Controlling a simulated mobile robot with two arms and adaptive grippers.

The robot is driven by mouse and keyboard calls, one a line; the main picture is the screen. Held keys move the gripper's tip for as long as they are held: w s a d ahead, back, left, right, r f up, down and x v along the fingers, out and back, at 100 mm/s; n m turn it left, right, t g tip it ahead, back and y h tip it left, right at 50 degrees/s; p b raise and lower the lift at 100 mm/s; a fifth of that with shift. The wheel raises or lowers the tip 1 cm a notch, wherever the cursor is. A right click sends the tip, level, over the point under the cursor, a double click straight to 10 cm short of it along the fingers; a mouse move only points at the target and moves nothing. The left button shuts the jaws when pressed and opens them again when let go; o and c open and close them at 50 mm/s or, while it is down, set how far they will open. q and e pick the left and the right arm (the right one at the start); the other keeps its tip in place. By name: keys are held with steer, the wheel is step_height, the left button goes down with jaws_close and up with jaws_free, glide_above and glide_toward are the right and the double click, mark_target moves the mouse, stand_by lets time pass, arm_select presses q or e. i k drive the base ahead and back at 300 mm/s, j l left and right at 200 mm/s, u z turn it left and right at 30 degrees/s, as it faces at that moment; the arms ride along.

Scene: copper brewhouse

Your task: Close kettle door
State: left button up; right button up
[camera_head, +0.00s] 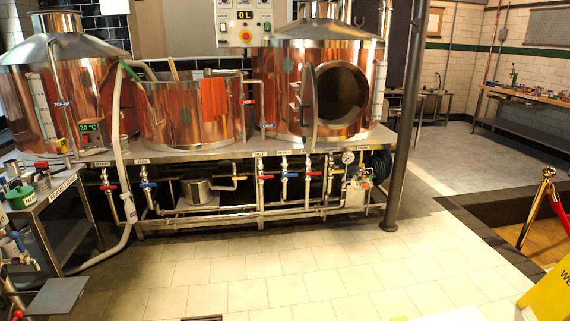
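The copper kettle (283,75) at the right of the steel stand has a round dark opening (343,93) in its front. Its kettle door (309,97) stands open at the left edge of this opening, swung outward and seen almost edge-on. I cannot make out its latch clearly. The kettle is across the tiled floor from me. Neither of my grippers can be made out in the head view.
Two other copper vessels, a domed one (72,90) and an open tun (185,112), share the stand (200,152). Pipes and valves run below. A dark post (403,130) stands right of the kettle. The tiled floor (270,270) ahead is clear. A yellow sign (548,297) and brass rope post (537,205) stand at right.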

mark_target(302, 107)
steer(key=i+z, duration=0.1)
steer(key=i, duration=0.7)
steer(key=i+j+z, duration=0.1)
steer(key=i, duration=0.7)
steer(key=i+j, duration=0.9)
